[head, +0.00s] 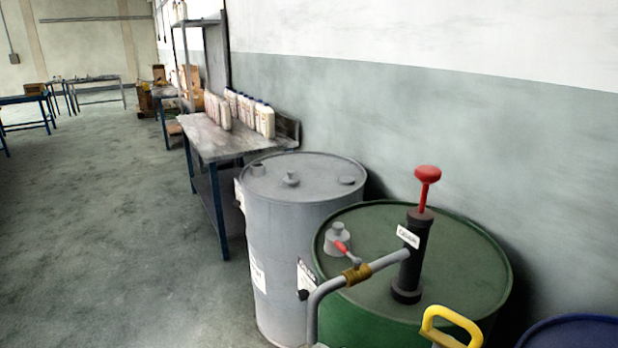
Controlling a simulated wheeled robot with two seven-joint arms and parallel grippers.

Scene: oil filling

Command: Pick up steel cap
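A small grey metal cap-like piece with a knob on top (337,238) sits on the left part of the green drum's lid (455,247). I cannot tell for certain which of these is the steel cap. Neither of my grippers is in view.
A black hand pump (411,258) with a red knob (428,174) and bent grey spout (326,290) rises from the green drum. A yellow handle (430,322) and a blue drum (575,335) are in front. A bench (205,140) holds several bottles. The floor at left is clear.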

